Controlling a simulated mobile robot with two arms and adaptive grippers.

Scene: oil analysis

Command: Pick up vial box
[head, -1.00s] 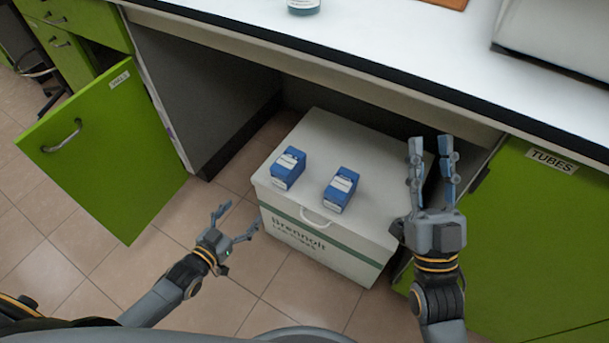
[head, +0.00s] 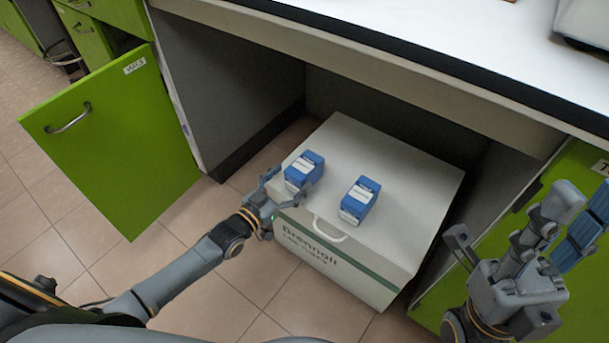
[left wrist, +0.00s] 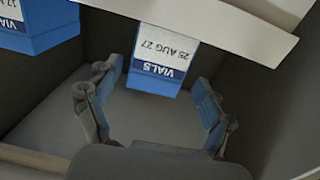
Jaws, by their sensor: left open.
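Two blue boxes with white labels stand on a white lidded case. The left blue box (head: 304,168) is right by my left gripper (head: 284,190), which is open at its near side. In the left wrist view this box (left wrist: 158,68) reads "VIALS" and "25 AUG 27", upside down, and lies ahead between the spread fingers (left wrist: 156,85). I cannot tell whether a finger touches it. The second blue box (head: 360,200) stands to the right; it shows cut off in the left wrist view (left wrist: 38,28). My right gripper (head: 530,235) is at the right edge, away from both boxes.
The white case (head: 400,215) with a handle stands on the tiled floor under the bench (head: 400,45). An open green door (head: 115,145) is at the left and a green cabinet front (head: 432,305) at the right. The bench edge overhangs behind the boxes.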

